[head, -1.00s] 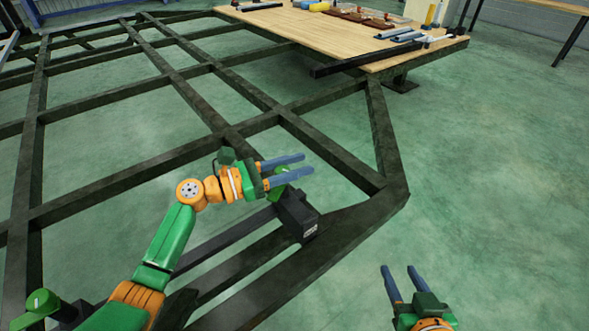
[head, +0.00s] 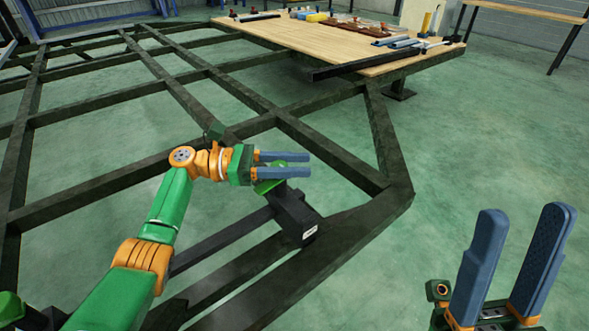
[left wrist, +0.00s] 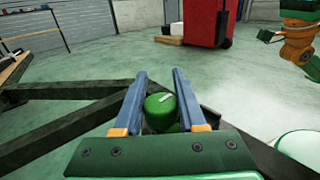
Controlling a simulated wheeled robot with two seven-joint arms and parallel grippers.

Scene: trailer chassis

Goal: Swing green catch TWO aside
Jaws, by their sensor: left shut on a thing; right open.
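A green catch with a round knob (head: 268,186) sits on a black block (head: 296,214) at the front corner of the dark frame. My left gripper (head: 305,164) is shut on this knob, one finger on each side. In the left wrist view the knob (left wrist: 161,112) shows between the fingers, with a pale mark on top. The block's label is too small to read, so I cannot tell the catch's number. A second green knob (head: 10,305) is partly visible at the lower left. My right gripper (head: 523,215) is open and empty at the lower right.
Dark frame beams (head: 330,150) run around and beneath my left arm. A wooden tabletop (head: 340,48) with tools and parts stands at the back. A red cabinet (left wrist: 208,22) stands far off in the left wrist view.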

